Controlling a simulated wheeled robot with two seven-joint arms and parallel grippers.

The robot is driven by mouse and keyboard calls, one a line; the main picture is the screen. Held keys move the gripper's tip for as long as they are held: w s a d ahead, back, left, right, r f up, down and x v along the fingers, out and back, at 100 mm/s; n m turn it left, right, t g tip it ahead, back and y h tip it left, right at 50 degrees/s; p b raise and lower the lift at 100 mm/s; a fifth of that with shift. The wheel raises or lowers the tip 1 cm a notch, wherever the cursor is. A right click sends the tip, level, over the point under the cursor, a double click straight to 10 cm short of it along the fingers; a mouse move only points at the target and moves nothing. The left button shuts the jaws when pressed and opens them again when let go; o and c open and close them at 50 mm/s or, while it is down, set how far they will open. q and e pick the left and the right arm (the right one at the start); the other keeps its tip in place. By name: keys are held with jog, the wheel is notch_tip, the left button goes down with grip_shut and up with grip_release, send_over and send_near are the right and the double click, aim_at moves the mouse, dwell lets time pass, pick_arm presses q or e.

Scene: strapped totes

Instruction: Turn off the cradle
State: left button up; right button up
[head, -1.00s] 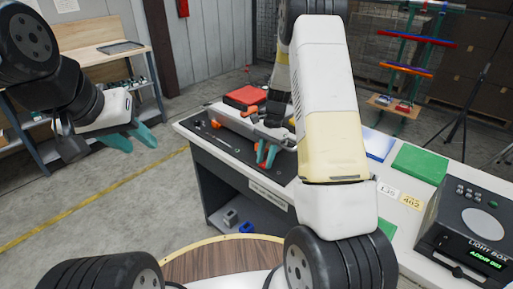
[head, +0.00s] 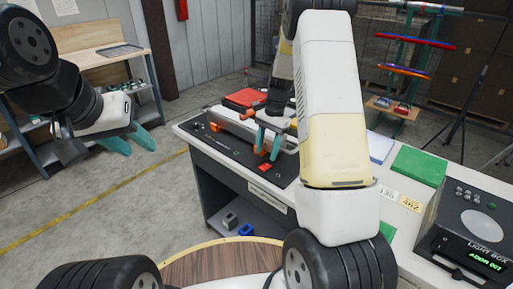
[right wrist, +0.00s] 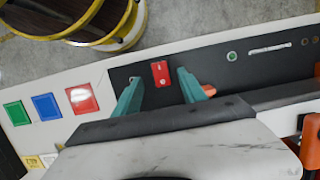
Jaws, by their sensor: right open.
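The cradle area is a dark panel on the bench (head: 222,146), with a long grey piece and orange parts (head: 246,152) behind its front strip. A small red switch (head: 265,168) sits near the panel's front edge; it also shows in the right wrist view (right wrist: 160,73). My right gripper (head: 268,147) is open and empty, pointing down above the panel. In the right wrist view its teal fingers (right wrist: 160,88) stand either side of the switch in the picture, with no visible contact. My left gripper (head: 139,149) is open and empty, away from the bench at the left.
A green round light (right wrist: 232,55) and a silver handle (right wrist: 270,48) lie along the panel. A red case (head: 245,97) is behind. Green (head: 418,165) and blue (head: 380,146) pads and a light box (head: 470,235) are right. A round wooden-topped table (head: 205,262) is in front.

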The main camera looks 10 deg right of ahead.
jog(key=shift+v, duration=1.5)
notch_tip(320, 180, up, 9)
jog(key=n+t, duration=0.2)
send_over(268, 164)
jog(key=s+a, duration=0.1)
jog(key=s, duration=0.3)
jog(key=s+a+r+n+t, duration=0.1)
jog(key=s+r+n+t, duration=0.15)
jog(key=s+r, duration=0.45)
jog(key=s+a+r+n+t, duration=0.1)
jog(key=s+r+n, duration=0.1)
jog(key=s, duration=0.5)
jog(key=s+a+r+n+t, duration=0.1)
jog(key=s+r+n+t, duration=0.1)
jog(key=s+n, duration=0.2)
jog(key=s, duration=0.3)
jog(key=shift+s+r, duration=0.3)
jog(key=shift+r, duration=0.05)
jog(key=shift+n+t, duration=0.25)
